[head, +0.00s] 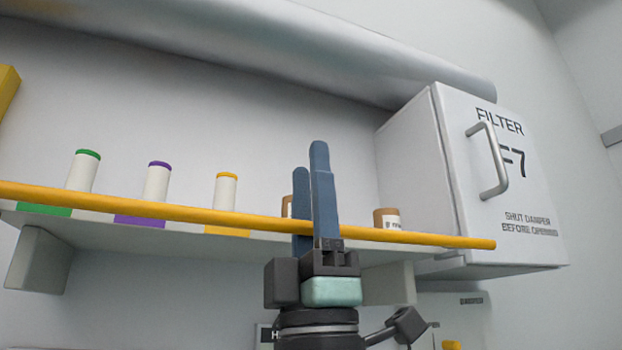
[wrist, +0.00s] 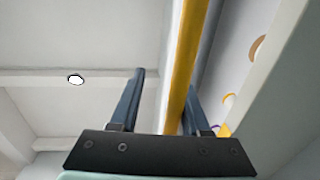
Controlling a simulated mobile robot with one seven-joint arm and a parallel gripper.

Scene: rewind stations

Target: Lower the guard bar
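The guard bar (head: 160,208) is a long yellow rod. It runs across the front of the shelf in the head view, sloping slightly down to its free right end. My gripper (head: 310,158) points upward at the bar, right of its middle. One blue finger is in front of the bar and the other behind it. In the wrist view the bar (wrist: 185,60) passes between the spread fingers of my gripper (wrist: 163,80), closer to the right finger. A gap shows on the left side, so the gripper is open around the bar. Contact with the right finger is unclear.
A white filter box (head: 505,190) with a handle stands right. A large grey pipe (head: 300,45) runs above.

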